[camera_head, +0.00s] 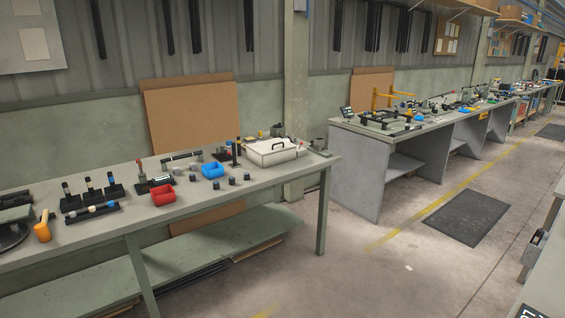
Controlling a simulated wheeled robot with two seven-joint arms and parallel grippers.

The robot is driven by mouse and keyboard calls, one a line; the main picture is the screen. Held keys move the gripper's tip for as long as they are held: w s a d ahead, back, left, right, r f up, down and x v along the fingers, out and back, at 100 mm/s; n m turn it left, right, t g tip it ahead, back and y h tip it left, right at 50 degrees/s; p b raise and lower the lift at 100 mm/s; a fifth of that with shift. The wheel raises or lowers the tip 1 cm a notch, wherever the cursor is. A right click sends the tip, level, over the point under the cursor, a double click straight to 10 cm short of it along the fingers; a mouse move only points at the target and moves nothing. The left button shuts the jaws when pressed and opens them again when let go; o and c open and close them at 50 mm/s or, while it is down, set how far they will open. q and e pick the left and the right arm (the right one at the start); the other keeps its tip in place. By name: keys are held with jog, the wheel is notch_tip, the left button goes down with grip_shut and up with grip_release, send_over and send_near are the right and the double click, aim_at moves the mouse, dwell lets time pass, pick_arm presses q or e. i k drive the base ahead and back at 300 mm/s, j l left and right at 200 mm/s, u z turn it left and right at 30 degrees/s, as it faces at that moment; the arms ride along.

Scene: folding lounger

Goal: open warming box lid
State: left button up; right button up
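A white box with a pale lid and a dark handle on top, likely the warming box (270,153), stands at the right end of the green-grey workbench on the left. Its lid (262,145) looks closed, with the black handle (279,146) on top. The box's inside is hidden. Neither of my grippers shows in the head view, and nothing touches the box.
A second bench (362,170) stands to the right. Open floor (345,275) with a dark mat (468,217) lies in front.

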aim_at(270, 147)
jog(key=i+l, duration=0.15)
jog(key=i, duration=0.4)
jog(key=i+l+u, duration=0.1)
jog(key=i, duration=0.45)
jog(key=i+l, duration=0.3)
jog(key=i, duration=0.25)
jog(key=i+z, duration=0.15)
jog(key=z, duration=0.3)
jog(key=i+j+z, duration=0.15)
jog(key=z, duration=0.25)
